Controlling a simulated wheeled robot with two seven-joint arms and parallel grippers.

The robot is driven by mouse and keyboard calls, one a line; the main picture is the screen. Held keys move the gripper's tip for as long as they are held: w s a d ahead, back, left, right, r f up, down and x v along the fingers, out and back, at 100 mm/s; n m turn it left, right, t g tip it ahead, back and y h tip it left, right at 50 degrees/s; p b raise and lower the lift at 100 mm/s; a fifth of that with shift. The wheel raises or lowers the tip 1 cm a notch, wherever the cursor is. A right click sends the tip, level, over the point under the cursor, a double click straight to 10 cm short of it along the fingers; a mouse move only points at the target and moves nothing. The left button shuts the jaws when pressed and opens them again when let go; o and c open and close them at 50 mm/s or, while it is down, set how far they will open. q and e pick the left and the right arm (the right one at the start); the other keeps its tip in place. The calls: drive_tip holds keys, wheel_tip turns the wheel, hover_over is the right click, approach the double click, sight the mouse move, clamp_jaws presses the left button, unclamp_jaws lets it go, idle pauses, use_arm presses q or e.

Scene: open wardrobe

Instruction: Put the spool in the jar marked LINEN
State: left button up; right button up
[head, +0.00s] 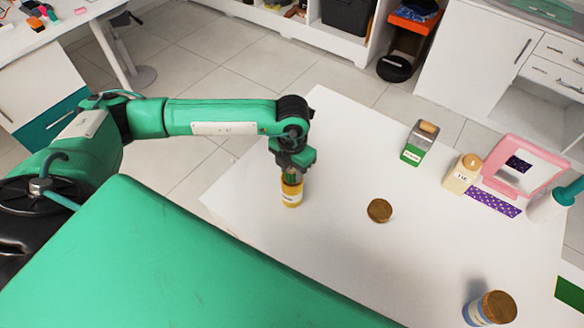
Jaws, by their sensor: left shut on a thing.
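My left gripper (292,168) points down at the mouth of a small yellow jar (292,198) with a white label, near the table's left side. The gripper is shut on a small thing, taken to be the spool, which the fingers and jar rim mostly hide. I cannot tell how far inside the mouth it is. The jar stands upright without a lid, and its label is too small to read. A round brown lid (379,210) lies flat on the table to its right. My right gripper is not in view.
Lidded jars stand on the white table (340,270): one green (412,154), one cream (457,183), one blue (475,314). A pink-framed mirror (525,165), a purple dotted cloth (492,199) and a white teal-topped bottle (545,208) are at the right. The table's middle is mostly clear.

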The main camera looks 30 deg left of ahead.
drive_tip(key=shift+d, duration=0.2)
use_arm(q)
drive_tip(key=o, duration=1)
drive_tip(key=shift+o, duration=0.2)
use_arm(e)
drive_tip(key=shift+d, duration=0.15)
use_arm(q)
drive_tip(key=shift+r, duration=0.15)
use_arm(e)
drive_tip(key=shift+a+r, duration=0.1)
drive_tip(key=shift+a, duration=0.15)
use_arm(q)
drive_tip(key=shift+r+p, duration=0.35)
drive_tip(key=shift+r, duration=0.2)
drive_tip(key=shift+r+p, duration=0.8)
drive_tip(key=shift+r, duration=0.85)
drive_tip(key=shift+r+p, duration=0.45)
drive_tip(key=shift+r, duration=0.75)
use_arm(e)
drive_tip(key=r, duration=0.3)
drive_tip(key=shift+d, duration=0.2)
